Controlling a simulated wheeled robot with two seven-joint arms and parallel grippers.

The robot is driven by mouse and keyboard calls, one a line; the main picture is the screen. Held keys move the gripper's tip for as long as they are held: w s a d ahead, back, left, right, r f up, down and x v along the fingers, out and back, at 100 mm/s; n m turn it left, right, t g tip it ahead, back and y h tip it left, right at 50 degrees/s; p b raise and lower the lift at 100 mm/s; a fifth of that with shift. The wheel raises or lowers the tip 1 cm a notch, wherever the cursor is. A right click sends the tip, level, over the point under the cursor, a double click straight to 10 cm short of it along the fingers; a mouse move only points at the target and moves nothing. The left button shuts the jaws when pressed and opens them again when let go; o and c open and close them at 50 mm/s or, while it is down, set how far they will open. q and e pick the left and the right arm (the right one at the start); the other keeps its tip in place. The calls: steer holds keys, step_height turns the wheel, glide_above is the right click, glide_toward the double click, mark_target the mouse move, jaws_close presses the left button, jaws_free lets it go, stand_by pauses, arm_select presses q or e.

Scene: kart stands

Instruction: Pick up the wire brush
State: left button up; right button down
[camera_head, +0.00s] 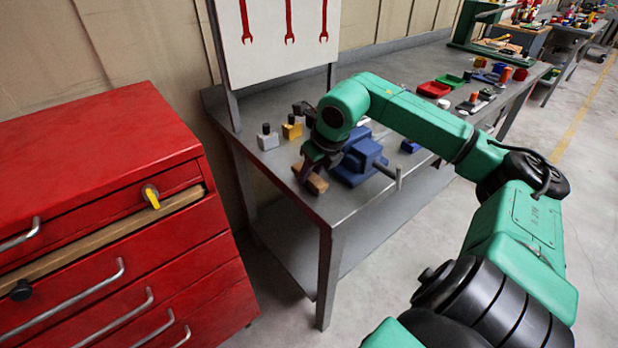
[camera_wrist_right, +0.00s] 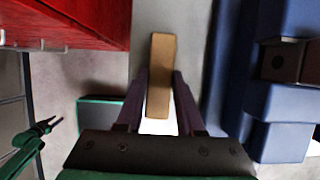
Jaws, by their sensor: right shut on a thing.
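The wire brush shows as a tan wooden block (camera_head: 316,184) at the front left edge of the grey workbench; its bristles are hidden. In the right wrist view the block (camera_wrist_right: 159,55) runs lengthwise between the two dark fingers. My right gripper (camera_head: 313,166) reaches down over it and is shut on it; it also shows in the wrist view (camera_wrist_right: 162,88). I cannot tell whether the brush touches the bench. My left gripper (camera_wrist_right: 45,129) seems to show small at the lower left of the wrist view, away from the brush, its jaws too small to judge.
A blue vise (camera_head: 360,160) stands close to the right of the brush. Grey (camera_head: 267,138) and yellow (camera_head: 292,129) blocks with dark tops stand behind it. A red drawer cabinet (camera_head: 110,190) is to the left. Red (camera_head: 434,89) and green (camera_head: 450,80) trays lie farther along the bench.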

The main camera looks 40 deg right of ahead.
mark_target(311, 175)
steer(key=shift+r, duration=0.1)
steer(key=shift+r+p, duration=0.3)
steer(key=shift+p, duration=0.25)
step_height(311, 175, up, 20)
steer(key=p, duration=0.7)
steer(key=shift+f, duration=0.15)
